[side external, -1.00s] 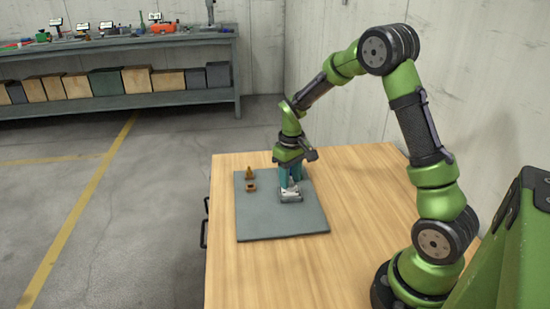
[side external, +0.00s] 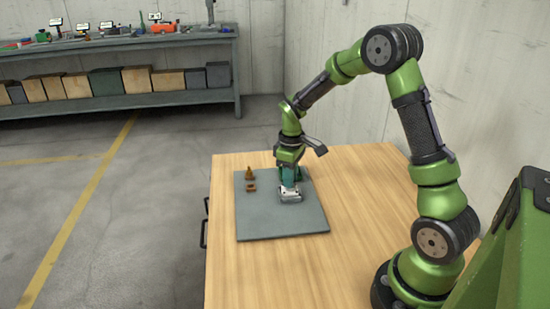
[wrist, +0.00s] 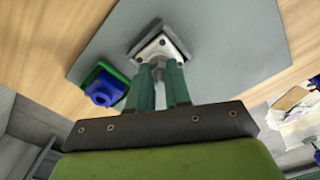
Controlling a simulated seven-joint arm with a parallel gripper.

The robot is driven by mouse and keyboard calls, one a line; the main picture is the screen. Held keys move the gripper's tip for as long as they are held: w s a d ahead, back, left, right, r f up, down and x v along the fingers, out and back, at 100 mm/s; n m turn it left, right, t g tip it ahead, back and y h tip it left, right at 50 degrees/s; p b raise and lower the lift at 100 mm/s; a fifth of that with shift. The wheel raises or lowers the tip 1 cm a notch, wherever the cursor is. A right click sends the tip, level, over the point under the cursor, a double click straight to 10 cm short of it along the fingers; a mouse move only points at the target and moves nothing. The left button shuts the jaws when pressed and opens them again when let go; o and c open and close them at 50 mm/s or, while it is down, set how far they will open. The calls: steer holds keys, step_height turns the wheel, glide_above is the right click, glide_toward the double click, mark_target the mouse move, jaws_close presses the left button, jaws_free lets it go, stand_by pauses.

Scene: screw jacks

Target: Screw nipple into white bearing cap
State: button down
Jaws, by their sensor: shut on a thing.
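The white bearing cap (side external: 291,196) sits on the grey mat, right below my gripper (side external: 290,184). In the wrist view the cap (wrist: 158,42) shows as a pale block on a dark square base, just beyond the fingertips. My gripper (wrist: 160,72), with two teal fingers, is shut on a slim grey piece, which I take to be the nipple (wrist: 159,88). The nipple stands in line with the middle of the cap. Its lower end is hidden, so I cannot tell how deep it sits in the cap.
Two orange-brown parts, a pointed one (side external: 249,173) and a low one (side external: 251,187), sit to the left. The front of the grey mat (side external: 282,222) is clear.

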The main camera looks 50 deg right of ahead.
steer(key=m, duration=0.4)
steer(key=shift+m, duration=0.4)
steer(key=m, duration=1)
steer(key=shift+f, duration=0.1)
steer(key=m, duration=0.5)
steer(key=shift+m, duration=0.3)
steer(key=m, duration=0.3)
steer(key=c, duration=1.2)
jaws_free()
